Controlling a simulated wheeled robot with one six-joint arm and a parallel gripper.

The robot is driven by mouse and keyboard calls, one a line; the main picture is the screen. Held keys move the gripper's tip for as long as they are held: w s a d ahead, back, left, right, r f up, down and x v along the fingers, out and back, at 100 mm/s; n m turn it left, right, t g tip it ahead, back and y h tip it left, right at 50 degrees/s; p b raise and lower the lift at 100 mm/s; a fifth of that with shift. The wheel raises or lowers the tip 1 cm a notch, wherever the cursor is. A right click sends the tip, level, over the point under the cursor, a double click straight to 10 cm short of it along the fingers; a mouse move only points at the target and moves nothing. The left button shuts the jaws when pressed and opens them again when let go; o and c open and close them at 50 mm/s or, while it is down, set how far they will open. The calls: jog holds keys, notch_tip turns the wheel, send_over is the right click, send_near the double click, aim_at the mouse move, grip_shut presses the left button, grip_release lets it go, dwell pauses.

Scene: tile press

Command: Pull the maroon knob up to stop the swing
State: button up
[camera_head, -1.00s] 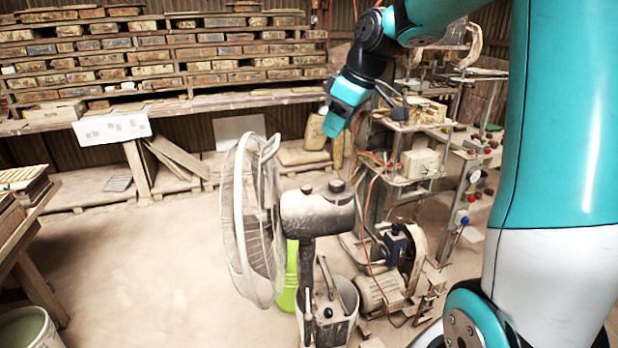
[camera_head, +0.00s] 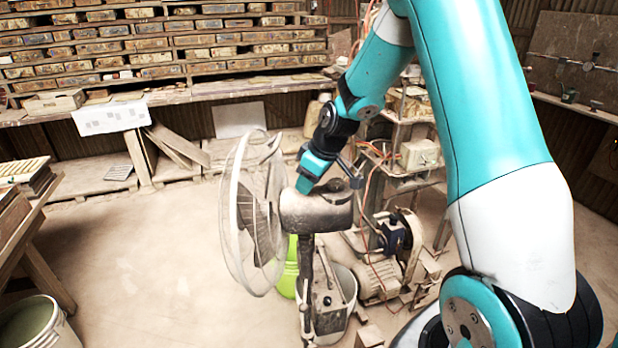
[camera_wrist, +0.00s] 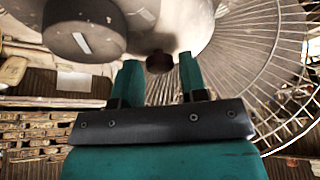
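The standing fan has a pale wire guard (camera_head: 236,225) and a dusty grey motor housing (camera_head: 316,214). My gripper (camera_head: 304,186) is over the left top of the housing, close to it. In the wrist view, the small dark maroon knob (camera_wrist: 159,63) sticks out from the housing (camera_wrist: 165,22) between the two teal fingertips of my gripper (camera_wrist: 160,67). The fingers are open, with a visible gap on each side of the knob. In the head view the knob is hidden by my gripper. A larger dark knob with a pale stripe (camera_wrist: 84,28) sits beside it.
The larger knob is close to one finger. A machine with a motor (camera_head: 380,280) and red cables stands right of the fan. A light green object (camera_head: 289,270) is behind the fan's pole. Shelves of tile moulds (camera_head: 160,55) line the back.

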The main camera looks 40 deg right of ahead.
grip_shut()
jog(key=shift+a+r, duration=0.1)
jog(key=shift+r, duration=0.75)
grip_release()
jog(key=shift+r, duration=0.1)
jog(key=b+v, duration=0.4)
jog(key=v, duration=1.3)
jog(key=shift+r, duration=0.1)
